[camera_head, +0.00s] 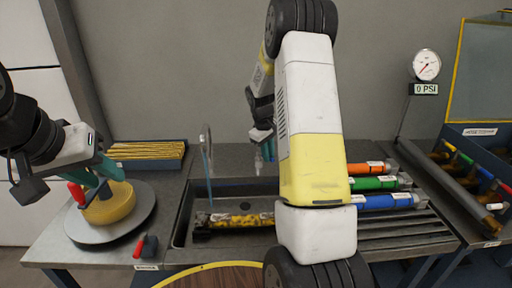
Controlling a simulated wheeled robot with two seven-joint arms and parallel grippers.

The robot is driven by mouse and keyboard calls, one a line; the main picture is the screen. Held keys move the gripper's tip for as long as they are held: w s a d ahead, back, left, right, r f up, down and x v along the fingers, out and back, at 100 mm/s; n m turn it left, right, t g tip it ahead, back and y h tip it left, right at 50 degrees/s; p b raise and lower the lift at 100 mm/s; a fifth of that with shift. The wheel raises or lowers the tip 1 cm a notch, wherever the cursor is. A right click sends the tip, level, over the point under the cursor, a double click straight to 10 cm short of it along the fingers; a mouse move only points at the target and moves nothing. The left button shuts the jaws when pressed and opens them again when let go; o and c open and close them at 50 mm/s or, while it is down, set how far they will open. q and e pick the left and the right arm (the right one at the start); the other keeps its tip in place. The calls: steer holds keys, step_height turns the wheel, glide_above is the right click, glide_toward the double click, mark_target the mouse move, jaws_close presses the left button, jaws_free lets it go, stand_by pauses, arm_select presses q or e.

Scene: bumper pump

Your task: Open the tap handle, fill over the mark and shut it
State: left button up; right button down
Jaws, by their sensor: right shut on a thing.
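My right gripper (262,141) is at the back of the sink (180,228), partly hidden by my own arm. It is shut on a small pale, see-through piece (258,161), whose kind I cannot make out. A thin grey arched fixture (204,137), perhaps the tap, stands left of it with a bluish vertical streak (209,176) below. No tap handle or mark can be made out clearly. My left gripper (98,178) has its teal fingers at a yellow round thing (110,207) with a red handle (76,194); whether it grips is unclear.
A yellow-black tube (236,221) lies in the sink. Orange, green and blue tubes (375,183) lie at right. A round plate (146,205) bears the yellow thing. A red-handled tool (149,246) lies near the front edge. A gauge (425,65) stands above a "0 PSI" sign.

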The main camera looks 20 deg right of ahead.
steer(key=shift+a+m, duration=0.25)
steer(key=shift+m, duration=0.25)
steer(key=c, duration=1.4)
jaws_free()
steer(key=shift+s+a+r, duration=0.1)
steer(key=shift+a+r, duration=0.15)
steer(key=shift+r, duration=1.05)
steer(key=shift+s+a+r, duration=0.15)
steer(key=shift+a+r, duration=0.1)
steer(key=shift+r, duration=1)
steer(key=shift+s+a+r, duration=0.1)
steer(key=shift+a+r, duration=0.15)
steer(key=shift+r, duration=1.05)
